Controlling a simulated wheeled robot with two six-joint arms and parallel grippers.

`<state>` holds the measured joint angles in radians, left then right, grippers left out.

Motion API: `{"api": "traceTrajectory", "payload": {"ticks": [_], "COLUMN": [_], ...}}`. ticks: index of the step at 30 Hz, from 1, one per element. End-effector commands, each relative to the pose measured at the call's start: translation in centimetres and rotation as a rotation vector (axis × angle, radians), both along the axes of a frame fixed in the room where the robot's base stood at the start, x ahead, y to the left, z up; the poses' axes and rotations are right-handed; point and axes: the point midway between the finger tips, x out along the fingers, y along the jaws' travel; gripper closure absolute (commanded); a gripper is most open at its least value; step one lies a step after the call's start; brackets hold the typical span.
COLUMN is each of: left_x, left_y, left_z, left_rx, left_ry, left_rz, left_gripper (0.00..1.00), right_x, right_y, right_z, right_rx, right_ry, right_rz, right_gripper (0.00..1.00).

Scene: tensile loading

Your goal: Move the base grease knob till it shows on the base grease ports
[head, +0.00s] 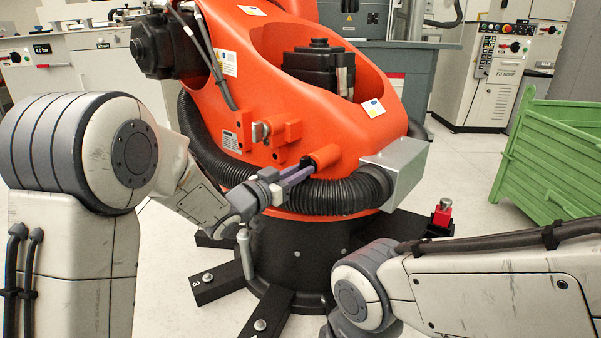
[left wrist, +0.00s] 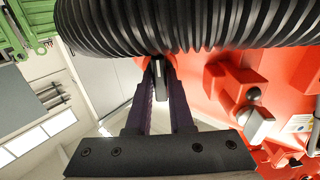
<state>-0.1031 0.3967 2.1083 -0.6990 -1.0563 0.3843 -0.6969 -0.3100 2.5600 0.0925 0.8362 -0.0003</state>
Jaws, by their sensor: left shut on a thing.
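My left gripper (head: 303,172) reaches the front of the orange robot base, beside an orange round boss (head: 325,155). My right gripper is out of view. I cannot read any port marks.
A thick black ribbed hose (head: 345,194) curves just below my left gripper, ending at a grey metal box (head: 398,165). A green crate (head: 555,150) stands at the right. A black pedestal with bolted feet (head: 260,324) is below. Pale floor lies around.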

Motion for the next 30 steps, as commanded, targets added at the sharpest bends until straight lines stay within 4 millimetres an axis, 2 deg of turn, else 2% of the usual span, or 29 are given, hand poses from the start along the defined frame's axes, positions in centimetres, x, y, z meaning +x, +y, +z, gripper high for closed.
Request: {"api": "traceTrajectory", "payload": {"ticks": [18,30], "left_x": [-0.1,-0.1], "left_y": [0.0,0.0], "left_z": [-0.3,-0.2], "left_rx": [0.424,0.567], "left_ry": [-0.354,-0.473], "left_rz": [-0.001,0.0], "left_gripper": [1.0,1.0], "right_x": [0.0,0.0], "right_y": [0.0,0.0], "right_z": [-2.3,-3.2], "right_rx": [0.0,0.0], "right_ry": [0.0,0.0], "right_rz": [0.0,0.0], "right_gripper": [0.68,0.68]}}
